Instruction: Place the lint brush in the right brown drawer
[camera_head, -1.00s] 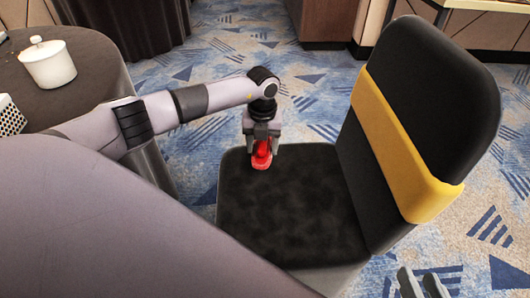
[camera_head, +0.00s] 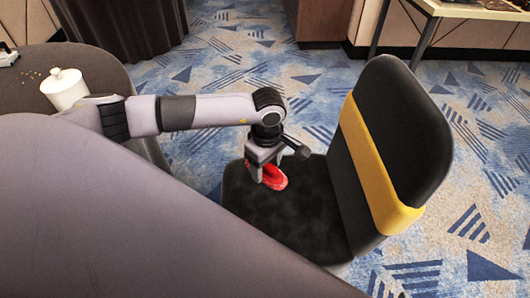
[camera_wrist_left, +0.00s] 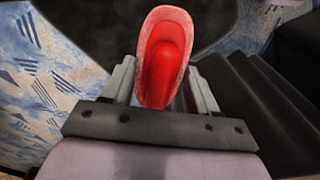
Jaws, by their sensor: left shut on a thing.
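The lint brush (camera_head: 273,177) is red, with a pale, fuzzy-looking rim in the left wrist view (camera_wrist_left: 165,60). My left gripper (camera_head: 266,172) points down over the black chair seat (camera_head: 290,215) and is shut on the brush. In the left wrist view the brush stands between the two fingers (camera_wrist_left: 160,92), its wide end away from the palm. The brush is over the back part of the seat; I cannot tell whether it touches it. No drawer can be made out. My right gripper is not in view.
The chair's tall black backrest with a yellow band (camera_head: 375,165) rises right of the gripper. A round, dark-covered table (camera_head: 100,65) with a white lidded pot (camera_head: 63,88) is at the left. A brown cabinet (camera_head: 325,20) stands at the back. Patterned blue carpet is open beyond the chair.

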